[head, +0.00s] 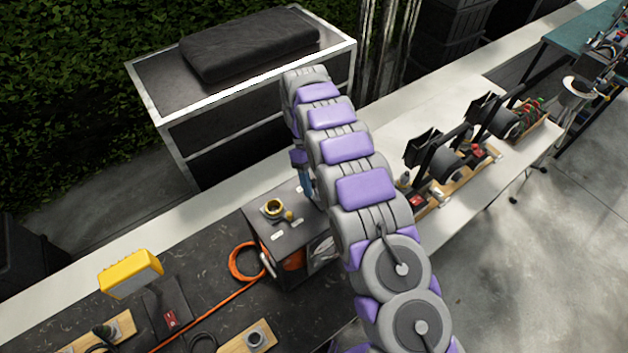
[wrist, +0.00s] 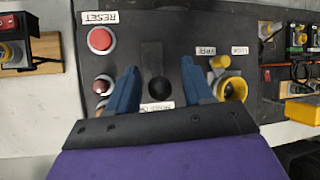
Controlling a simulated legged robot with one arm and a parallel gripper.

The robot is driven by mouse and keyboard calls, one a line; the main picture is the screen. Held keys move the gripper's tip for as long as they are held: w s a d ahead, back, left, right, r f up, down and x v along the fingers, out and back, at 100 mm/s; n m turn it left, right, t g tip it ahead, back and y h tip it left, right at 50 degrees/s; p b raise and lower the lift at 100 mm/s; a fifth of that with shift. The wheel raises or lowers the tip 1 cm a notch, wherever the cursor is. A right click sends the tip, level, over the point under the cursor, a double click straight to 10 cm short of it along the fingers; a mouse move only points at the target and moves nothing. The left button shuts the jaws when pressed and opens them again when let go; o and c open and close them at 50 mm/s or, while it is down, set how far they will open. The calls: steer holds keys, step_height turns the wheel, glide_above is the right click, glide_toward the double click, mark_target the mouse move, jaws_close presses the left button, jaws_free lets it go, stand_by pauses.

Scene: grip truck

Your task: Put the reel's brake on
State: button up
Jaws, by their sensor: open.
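The reel's dark box (head: 262,228) stands on the black bench top under my arm, with orange cable showing in its side. In the wrist view its top panel (wrist: 200,35) fills the middle. A black knob (wrist: 158,87) sits on the panel, with a white label (wrist: 158,106) below it, upside down and partly hidden. My gripper (wrist: 159,78) is open, with one blue finger on each side of the knob. I cannot tell if they touch it. In the head view a blue finger (head: 305,183) shows behind the box's top; the knob is hidden there.
A red button (wrist: 100,39) marked RESET and a smaller red-tipped control (wrist: 103,86) lie left of the fingers. A yellow knob (wrist: 220,62) and a yellow-ringed socket (wrist: 234,90) lie right. Orange cable (head: 243,262) and a yellow lamp (head: 130,273) are on the bench.

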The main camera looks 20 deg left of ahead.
step_height(320, 180, up, 3)
steer(key=shift+f+p, duration=0.1)
steer(key=shift+p, duration=1.15)
steer(key=shift+s+d+f+b, duration=0.15)
steer(key=shift+s+b, duration=0.1)
steer(key=shift+b, duration=0.15)
steer(key=shift+s+d, duration=0.35)
steer(key=shift+s, duration=0.1)
steer(key=s+d+r+b, duration=0.1)
steer(key=s+d+b, duration=0.3)
steer(key=s+d, duration=0.4)
steer(key=s, duration=0.3)
steer(key=shift+s+d+r, duration=0.15)
steer(key=shift+d+r, duration=0.05)
steer(key=shift+d, duration=0.15)
